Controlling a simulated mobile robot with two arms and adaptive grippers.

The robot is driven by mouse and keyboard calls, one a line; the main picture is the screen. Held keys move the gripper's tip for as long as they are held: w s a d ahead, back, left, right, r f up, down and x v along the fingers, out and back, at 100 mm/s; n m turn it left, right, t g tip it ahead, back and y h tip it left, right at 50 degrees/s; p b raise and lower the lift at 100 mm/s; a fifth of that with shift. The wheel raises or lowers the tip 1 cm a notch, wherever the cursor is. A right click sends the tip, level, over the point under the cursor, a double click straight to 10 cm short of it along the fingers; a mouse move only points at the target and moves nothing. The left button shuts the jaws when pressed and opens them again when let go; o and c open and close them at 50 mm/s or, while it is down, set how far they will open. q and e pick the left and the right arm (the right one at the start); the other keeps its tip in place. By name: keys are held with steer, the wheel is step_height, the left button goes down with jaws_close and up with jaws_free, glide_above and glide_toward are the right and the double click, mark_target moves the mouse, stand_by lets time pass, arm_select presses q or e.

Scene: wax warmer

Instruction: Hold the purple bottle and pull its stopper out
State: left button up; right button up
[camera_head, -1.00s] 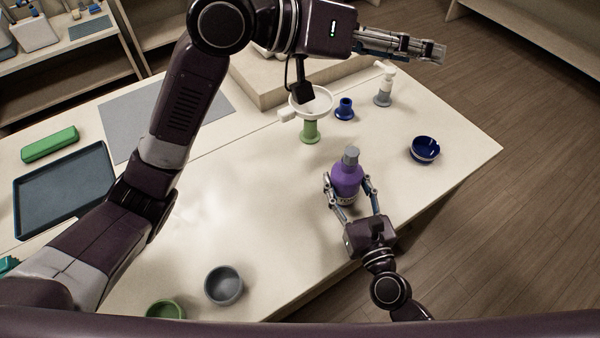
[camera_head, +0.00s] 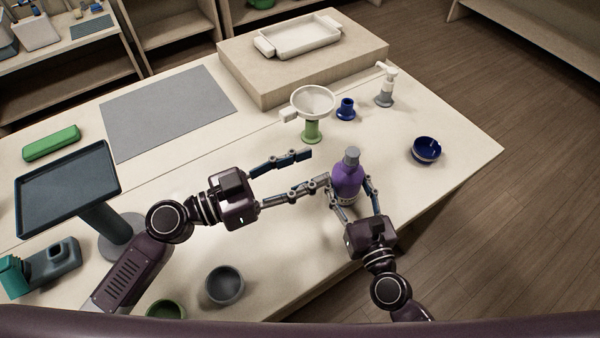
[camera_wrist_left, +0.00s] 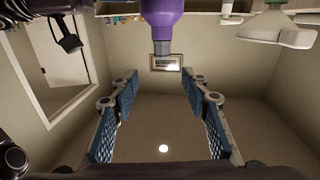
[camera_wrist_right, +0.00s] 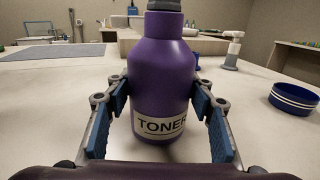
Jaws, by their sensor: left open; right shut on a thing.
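The purple bottle (camera_head: 346,181) stands upright on the table, with a grey stopper (camera_head: 351,156) in its top. My right gripper (camera_head: 353,191) is shut on the bottle's body. In the right wrist view the bottle (camera_wrist_right: 160,75) sits between the pads and its label reads TONER. My left gripper (camera_head: 318,168) is open and empty, just left of the bottle, with its fingers pointing toward it. In the left wrist view, which looks upside down, the stopper (camera_wrist_left: 162,47) lies ahead, between and beyond the open fingers.
A white funnel (camera_head: 313,102) on a green stand, a blue stopper-like piece (camera_head: 346,109) and a pump bottle (camera_head: 385,88) stand behind. A blue bowl (camera_head: 425,150) is to the right. A grey bowl (camera_head: 224,286) and a raised dark tray (camera_head: 66,182) are at the left.

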mark_target(346, 156)
arm_select(q)
steer(key=shift+y, duration=0.3)
steer(key=x, duration=0.7)
steer(key=f+x, duration=0.1)
steer(key=x, duration=0.3)
steer(key=shift+w+a, duration=0.1)
jaws_close()
